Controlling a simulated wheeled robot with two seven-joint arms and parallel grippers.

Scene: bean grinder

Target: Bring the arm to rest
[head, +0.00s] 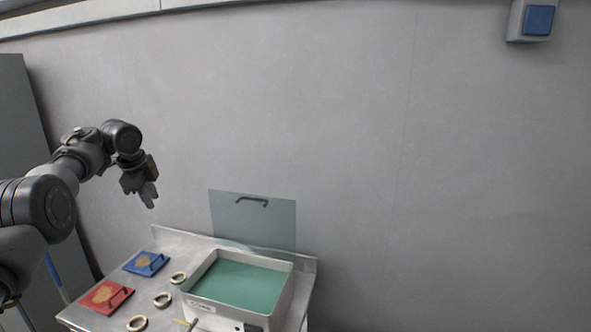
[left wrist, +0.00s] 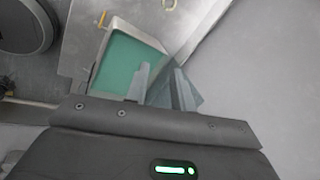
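My left gripper (head: 149,196) hangs in the air at the left of the head view, above and behind the metal table (head: 203,243), with its fingers pointing down. It touches nothing. In the left wrist view its two fingers (left wrist: 158,82) show apart with nothing between them, so it looks open. My right gripper is in neither view.
A white bin (head: 285,298) with a green inside stands on the table. A clear panel with a dark handle (head: 253,222) rises behind it. A blue board (head: 147,263), a red board (head: 106,297) and several rings (head: 162,300) lie left. A blue wall switch (head: 538,20) is upper right.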

